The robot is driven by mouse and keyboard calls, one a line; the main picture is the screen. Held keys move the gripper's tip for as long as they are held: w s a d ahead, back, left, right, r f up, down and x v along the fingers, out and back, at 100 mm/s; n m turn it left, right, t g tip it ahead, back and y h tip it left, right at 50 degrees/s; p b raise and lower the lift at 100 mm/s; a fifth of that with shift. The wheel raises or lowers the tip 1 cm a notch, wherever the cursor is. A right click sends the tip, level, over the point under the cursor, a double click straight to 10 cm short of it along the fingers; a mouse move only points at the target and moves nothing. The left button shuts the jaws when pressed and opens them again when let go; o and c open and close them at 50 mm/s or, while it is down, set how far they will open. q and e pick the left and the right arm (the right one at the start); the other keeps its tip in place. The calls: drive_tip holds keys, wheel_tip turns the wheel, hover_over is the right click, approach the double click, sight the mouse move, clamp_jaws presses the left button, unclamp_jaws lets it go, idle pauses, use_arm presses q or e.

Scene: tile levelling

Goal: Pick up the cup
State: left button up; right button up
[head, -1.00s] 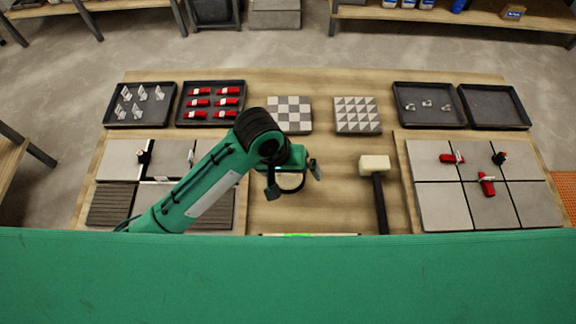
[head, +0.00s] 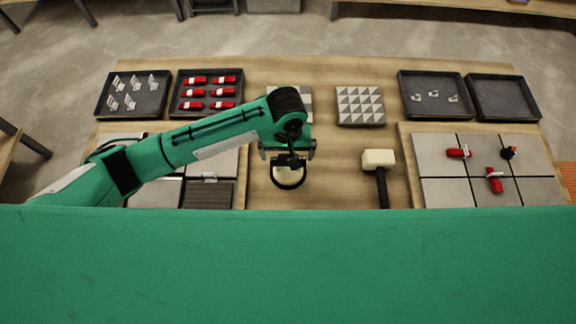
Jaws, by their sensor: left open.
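The cup (head: 289,187) shows as a dark round rim with a pale middle, on the wooden table left of the mallet. Its upper part is partly hidden by my left gripper. My left gripper (head: 288,154) is open, with its fingers spread to the left and right just above the cup in the picture. I cannot tell whether the fingers touch it. My right gripper is not in view.
A mallet (head: 379,160) lies to the right. Patterned tiles (head: 360,106), a tray of red wedges (head: 209,77), a tray of clips (head: 133,78) and two more trays are behind. Grey slabs (head: 440,190) lie right; others lie left under my arm.

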use_arm(q)
drive_tip(key=shift+f, duration=0.65)
drive_tip(key=shift+f+p, duration=0.3)
wheel_tip(320, 180, down, 4)
drive_tip(key=shift+d+r+p, duration=0.1)
drive_tip(key=shift+r+p, duration=0.1)
drive_tip(key=shift+p, duration=0.35)
drive_tip(key=shift+f, duration=0.5)
drive_tip(key=c, duration=0.7)
